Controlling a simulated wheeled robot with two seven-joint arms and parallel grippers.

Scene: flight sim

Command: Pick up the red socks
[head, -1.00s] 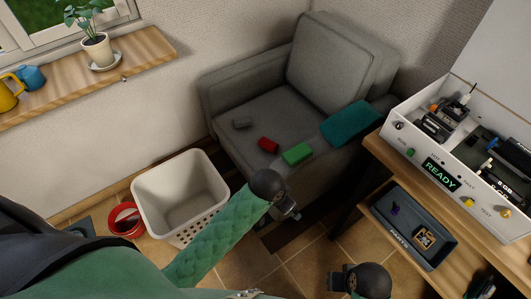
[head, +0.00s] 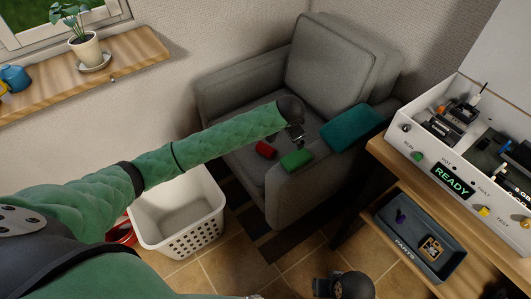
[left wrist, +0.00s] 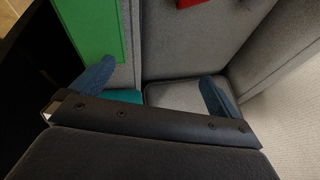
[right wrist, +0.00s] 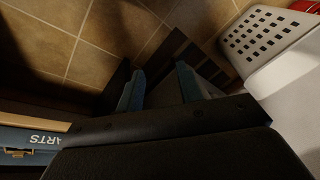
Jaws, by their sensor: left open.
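The red socks (head: 265,150) are a small red bundle on the grey armchair's seat; part of them also shows at the top edge of the left wrist view (left wrist: 190,3). My right gripper (head: 318,286) is low at the bottom of the head view. In the right wrist view its fingers (right wrist: 160,88) stand apart and empty, pointing toward the tiled floor.
A teal folded cloth (head: 352,127) lies over the armchair's right side. A white laundry basket (head: 190,240) stands left of the armchair (head: 235,95). A wooden desk (head: 408,165) with a panel and a blue parts tray (head: 408,238) is at right.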

